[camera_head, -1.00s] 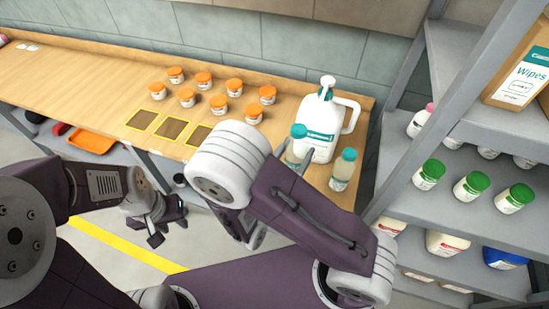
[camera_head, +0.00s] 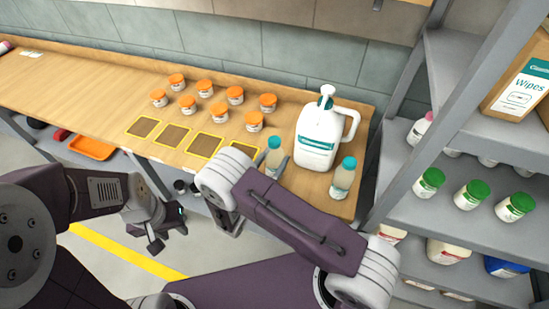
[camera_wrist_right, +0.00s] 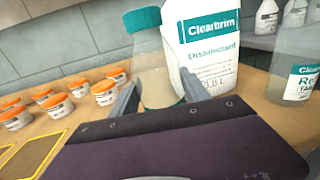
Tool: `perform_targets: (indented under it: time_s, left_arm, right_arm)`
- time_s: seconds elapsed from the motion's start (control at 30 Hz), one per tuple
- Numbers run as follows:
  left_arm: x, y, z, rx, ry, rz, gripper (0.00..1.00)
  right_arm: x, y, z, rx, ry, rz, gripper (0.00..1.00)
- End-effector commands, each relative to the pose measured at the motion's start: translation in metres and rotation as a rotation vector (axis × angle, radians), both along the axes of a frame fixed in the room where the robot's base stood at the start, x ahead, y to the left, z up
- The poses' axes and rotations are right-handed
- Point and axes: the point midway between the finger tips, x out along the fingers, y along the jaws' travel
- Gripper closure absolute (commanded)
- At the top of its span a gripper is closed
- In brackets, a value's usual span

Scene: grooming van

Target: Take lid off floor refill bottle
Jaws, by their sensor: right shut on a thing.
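Two small clear bottles with teal lids stand out near the right end of the counter. My right gripper (camera_head: 277,166) is shut on the left bottle (camera_head: 273,159), with a finger on each side of its body in the right wrist view (camera_wrist_right: 158,88). Its teal lid (camera_wrist_right: 142,18) is on, above the fingers. The bottle's base is hidden, so I cannot tell whether it touches the counter. The other bottle (camera_head: 343,180) stands lidded at the right; its label is partly readable as "Re". I cannot read "floor" on either. My left gripper (camera_head: 168,230) is open and empty, low before the counter.
A white Clearbrim disinfectant jug (camera_head: 318,135) stands close behind the bottles. Several orange-lidded jars (camera_head: 219,112) and yellow-outlined squares (camera_head: 205,145) are on the counter (camera_head: 75,85). A grey shelf (camera_head: 440,190) with green-lidded bottles is at the right. The counter's left is mostly clear.

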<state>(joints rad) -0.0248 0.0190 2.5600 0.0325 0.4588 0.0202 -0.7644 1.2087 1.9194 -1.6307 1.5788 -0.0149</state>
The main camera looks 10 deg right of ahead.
Motion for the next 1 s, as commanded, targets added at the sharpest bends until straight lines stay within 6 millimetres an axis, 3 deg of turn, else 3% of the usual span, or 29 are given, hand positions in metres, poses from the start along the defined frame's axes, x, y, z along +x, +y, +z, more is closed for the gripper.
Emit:
perform_targets:
  time_s: [0.17, 0.2, 0.27, 0.67, 1.0]
  left_arm:
    - [0.000, 0.000, -0.004, 0.000, 0.000, 0.000, 0.64]
    - [0.000, 0.000, -0.003, 0.000, 0.000, 0.000, 0.64]
    - [0.000, 0.000, -0.002, 0.000, 0.000, 0.000, 0.64]
    - [0.000, 0.000, -0.002, 0.000, 0.000, 0.000, 0.64]
    - [0.000, 0.000, -0.020, 0.000, 0.000, 0.000, 0.64]
  right_arm:
    - [0.000, 0.000, -0.004, 0.000, 0.000, 0.000, 1.00]
    - [0.000, 0.000, -0.003, 0.000, 0.000, 0.000, 0.40]
    - [0.000, 0.000, -0.003, 0.000, 0.000, 0.000, 0.24]
    - [-0.003, 0.003, 0.000, 0.000, 0.000, 0.002, 0.24]
    - [-0.058, 0.055, -0.003, 0.001, 0.000, 0.006, 0.24]
